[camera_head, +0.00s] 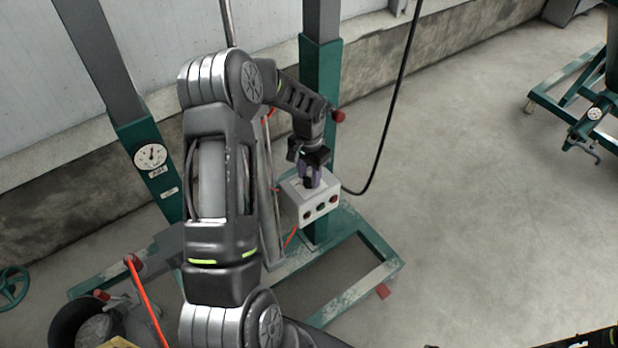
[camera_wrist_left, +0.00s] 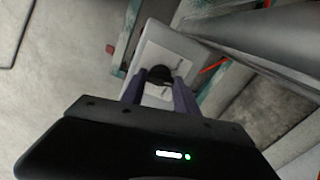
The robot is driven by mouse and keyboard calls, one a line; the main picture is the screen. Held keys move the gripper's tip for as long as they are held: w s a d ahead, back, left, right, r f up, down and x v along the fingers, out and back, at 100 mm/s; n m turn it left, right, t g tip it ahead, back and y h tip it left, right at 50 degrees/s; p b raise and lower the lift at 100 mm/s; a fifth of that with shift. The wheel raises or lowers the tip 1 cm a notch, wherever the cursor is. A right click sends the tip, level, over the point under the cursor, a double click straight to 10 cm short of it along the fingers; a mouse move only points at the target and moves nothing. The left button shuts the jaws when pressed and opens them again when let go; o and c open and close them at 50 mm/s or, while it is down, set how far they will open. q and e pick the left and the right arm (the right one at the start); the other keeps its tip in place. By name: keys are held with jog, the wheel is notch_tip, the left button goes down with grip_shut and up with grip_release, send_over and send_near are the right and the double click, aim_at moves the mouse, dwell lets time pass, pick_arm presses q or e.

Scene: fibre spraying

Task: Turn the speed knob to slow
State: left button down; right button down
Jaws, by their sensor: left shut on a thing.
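A light grey control box (camera_head: 316,203) is fixed to the green stand, with several coloured buttons on its front face. My left gripper (camera_head: 312,183) reaches down to the top of the box and hides what is there in the head view. In the left wrist view, a round black speed knob (camera_wrist_left: 160,74) sits on a pale plate on the box (camera_wrist_left: 150,36). The fingers of my left gripper (camera_wrist_left: 158,88) stand on either side of the knob and are shut on it. The knob's pointer and any markings are too small to read. My right gripper cannot be made out.
A green post (camera_head: 320,75) rises behind the box from a green base frame (camera_head: 365,262). A black cable (camera_head: 388,125) hangs to the right of the box. A gauge (camera_head: 150,156) is on the left post.

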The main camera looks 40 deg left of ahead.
aim_at(309, 178)
pick_arm(q)
jog(key=n+b, duration=0.2)
jog(key=n, duration=0.1)
jog(key=shift+f, duration=0.15)
jog(key=n+b, duration=0.2)
jog(key=n, duration=0.2)
jog(key=shift+n, duration=0.3)
jog(key=c, duration=0.9)
grip_release()
jog(key=shift+r, duration=0.2)
notch_tip(309, 178, up, 8)
jog(key=shift+f, duration=0.1)
